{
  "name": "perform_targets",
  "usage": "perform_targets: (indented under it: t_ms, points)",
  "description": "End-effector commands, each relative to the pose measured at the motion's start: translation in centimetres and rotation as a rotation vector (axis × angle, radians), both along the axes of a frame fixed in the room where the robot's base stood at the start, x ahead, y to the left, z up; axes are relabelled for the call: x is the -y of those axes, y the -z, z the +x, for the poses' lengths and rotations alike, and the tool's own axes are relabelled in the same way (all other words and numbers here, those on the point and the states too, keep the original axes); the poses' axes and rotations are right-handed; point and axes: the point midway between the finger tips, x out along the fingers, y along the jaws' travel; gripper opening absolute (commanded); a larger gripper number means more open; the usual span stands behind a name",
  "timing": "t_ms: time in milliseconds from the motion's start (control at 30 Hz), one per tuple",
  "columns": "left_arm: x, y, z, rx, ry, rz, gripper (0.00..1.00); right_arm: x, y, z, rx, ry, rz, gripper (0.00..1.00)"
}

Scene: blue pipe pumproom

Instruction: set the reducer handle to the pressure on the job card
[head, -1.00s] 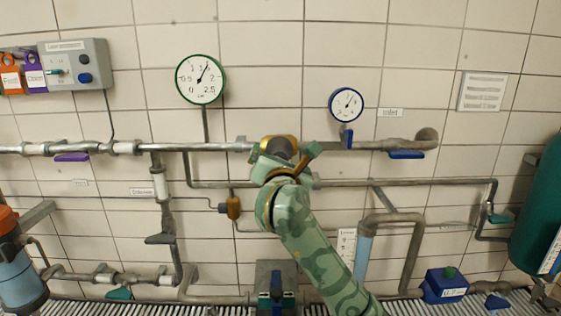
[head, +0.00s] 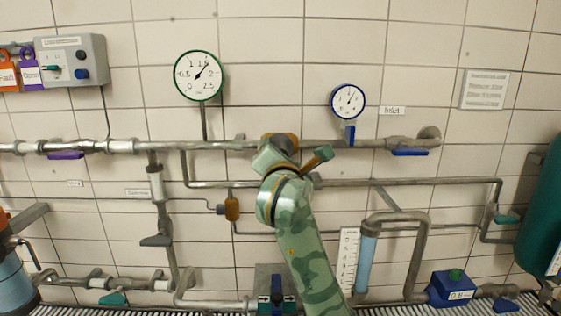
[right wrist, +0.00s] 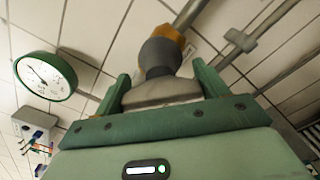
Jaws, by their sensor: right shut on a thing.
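My right gripper (right wrist: 163,82) is shut on the grey reducer handle (right wrist: 160,94), with a green finger on each side. The reducer's dark body and orange part (right wrist: 163,52) show beyond it. In the head view my right arm hides most of the reducer (head: 287,142) on the upper pipe. The green-rimmed gauge (head: 200,75) is up left of the arm; its needle points up and right, between the middle of the scale and 2. A white card with lines of text (head: 484,90) hangs at the right; its text is too small to read. My left gripper is not in view.
A smaller blue-rimmed gauge (head: 348,102) sits right of the arm. Blue (head: 410,152) and purple (head: 66,155) valve handles are on the upper pipe. A grey control box (head: 72,60) is at the left, a green tank (head: 543,210) at the right. Pipes run close along the wall.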

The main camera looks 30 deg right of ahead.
Motion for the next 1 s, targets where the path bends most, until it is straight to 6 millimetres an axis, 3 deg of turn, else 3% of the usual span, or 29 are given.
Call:
perform_targets:
  t_ms: [33,67,100,133,433,567,1000]
  points:
    - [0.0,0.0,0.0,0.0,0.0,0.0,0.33,0.0,0.1,0.0,-0.002,-0.001,0.001,0.5]
    - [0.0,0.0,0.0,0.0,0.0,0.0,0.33,0.0,0.1,0.0,-0.002,-0.001,0.0,0.81]
    - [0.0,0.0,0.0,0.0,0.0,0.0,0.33,0.0,0.1,0.0,-0.002,-0.001,0.0,0.92]
    - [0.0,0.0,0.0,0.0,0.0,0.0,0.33,0.0,0.1,0.0,-0.002,-0.001,0.0,0.95]
    - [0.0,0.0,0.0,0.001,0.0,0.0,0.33,-0.1,0.0,-0.1,-0.002,-0.001,-0.001,0.95]
    - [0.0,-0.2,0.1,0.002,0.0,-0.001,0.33,-0.9,0.0,-1.3,-0.001,-0.002,0.0,0.95]
    - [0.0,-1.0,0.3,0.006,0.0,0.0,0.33,-7.3,0.0,-11.8,-0.001,-0.005,0.008,0.95]
